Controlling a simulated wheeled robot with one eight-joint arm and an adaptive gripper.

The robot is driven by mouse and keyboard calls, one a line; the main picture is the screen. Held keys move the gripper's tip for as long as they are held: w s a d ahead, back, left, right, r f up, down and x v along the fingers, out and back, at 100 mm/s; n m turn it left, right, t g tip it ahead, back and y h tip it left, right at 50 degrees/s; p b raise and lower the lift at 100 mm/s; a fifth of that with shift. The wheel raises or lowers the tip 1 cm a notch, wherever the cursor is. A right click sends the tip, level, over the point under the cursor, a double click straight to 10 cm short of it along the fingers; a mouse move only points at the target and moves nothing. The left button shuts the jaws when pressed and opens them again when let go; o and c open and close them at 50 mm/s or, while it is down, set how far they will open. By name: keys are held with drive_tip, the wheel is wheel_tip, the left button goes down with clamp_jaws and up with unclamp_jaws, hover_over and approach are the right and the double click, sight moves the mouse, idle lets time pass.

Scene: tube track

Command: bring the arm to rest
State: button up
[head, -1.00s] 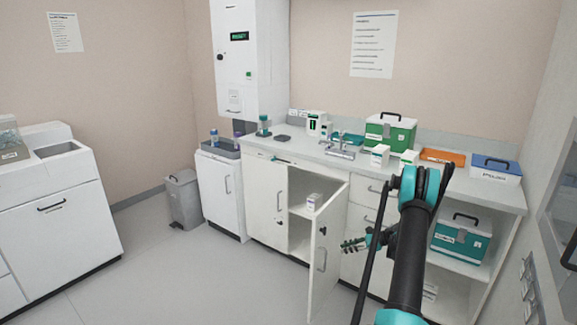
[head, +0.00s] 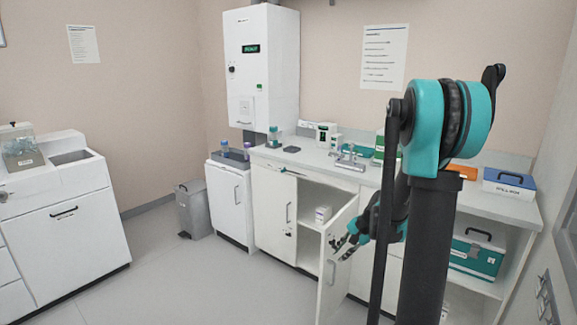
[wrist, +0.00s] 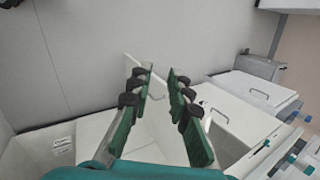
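My gripper (wrist: 160,80) is open and empty in the wrist view, its two green fingers spread apart. In the head view my gripper (head: 343,246) is in front of the open cabinet door (head: 338,262). I cannot tell in the head view whether it touches the door. My arm is bent, with its teal elbow raised high at the right of the head view, hiding part of the counter. In the wrist view the top of the white door shows between and beyond the fingers.
The counter (head: 340,170) carries a sink tap, small boxes and a blue box (head: 510,184). The open cabinet holds a small white box (head: 323,214). A grey bin (head: 194,208) stands left of the cabinets. The floor (head: 190,275) at the front left is clear.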

drive_tip(key=s+n+t+h, duration=0.1)
drive_tip(key=s+n+h, duration=0.4)
drive_tip(key=s, duration=1.8)
drive_tip(key=n, duration=0.4)
drive_tip(key=shift+d+n, duration=0.35)
drive_tip(key=shift+n, duration=0.05)
